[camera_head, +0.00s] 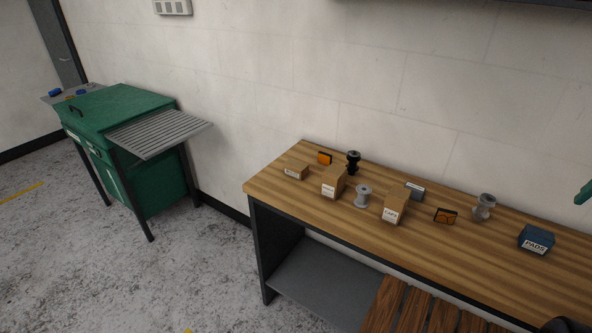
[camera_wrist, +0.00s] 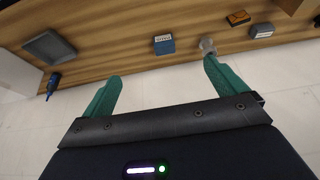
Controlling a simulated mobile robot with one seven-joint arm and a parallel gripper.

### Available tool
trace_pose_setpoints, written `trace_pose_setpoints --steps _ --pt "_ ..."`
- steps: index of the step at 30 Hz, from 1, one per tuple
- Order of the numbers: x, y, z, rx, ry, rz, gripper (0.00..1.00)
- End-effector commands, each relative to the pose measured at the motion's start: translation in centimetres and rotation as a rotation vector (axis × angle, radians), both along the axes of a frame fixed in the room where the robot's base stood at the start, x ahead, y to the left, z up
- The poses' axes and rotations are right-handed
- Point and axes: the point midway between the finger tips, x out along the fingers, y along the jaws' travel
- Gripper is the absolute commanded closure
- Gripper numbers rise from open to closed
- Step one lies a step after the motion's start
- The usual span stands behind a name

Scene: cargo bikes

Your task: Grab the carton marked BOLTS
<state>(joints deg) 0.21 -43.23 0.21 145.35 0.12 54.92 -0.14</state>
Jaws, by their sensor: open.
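The labels on the first two are too small to read, so I cannot tell which is marked BOLTS. My gripper (camera_wrist: 162,69) is open and empty in the wrist view, its green fingers spread near the bench edge. One green finger shows at the right edge of the head view, far from the cartons.
The bench (camera_head: 285,187) also holds a blue PADS box (camera_head: 536,239), a blue-grey box (camera_head: 415,189), orange reflectors (camera_head: 445,215), a black spool-shaped part (camera_head: 353,161) and grey ones (camera_head: 362,196). A grey tray (camera_wrist: 48,47) shows in the wrist view. A green cabinet (camera_head: 150,185) stands left.

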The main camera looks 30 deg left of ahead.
Motion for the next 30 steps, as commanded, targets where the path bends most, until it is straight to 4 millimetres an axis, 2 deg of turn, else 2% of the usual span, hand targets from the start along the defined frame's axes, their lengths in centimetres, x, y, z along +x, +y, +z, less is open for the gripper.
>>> trace_pose_setpoints --steps 1,3,12,17,23,30 --pt "0.0 0.0 0.0 0.000 0.000 0.000 0.14" --pt "0.0 0.0 0.0 0.000 0.000 0.000 0.25" --pt "0.2 0.1 0.1 -0.001 0.002 0.005 0.25" --pt "1.8 1.3 0.5 -0.009 0.028 0.047 0.25" --pt "5.6 4.7 1.2 -0.032 0.087 0.152 0.25" --pt "10.1 10.1 1.4 -0.063 0.152 0.286 0.25"
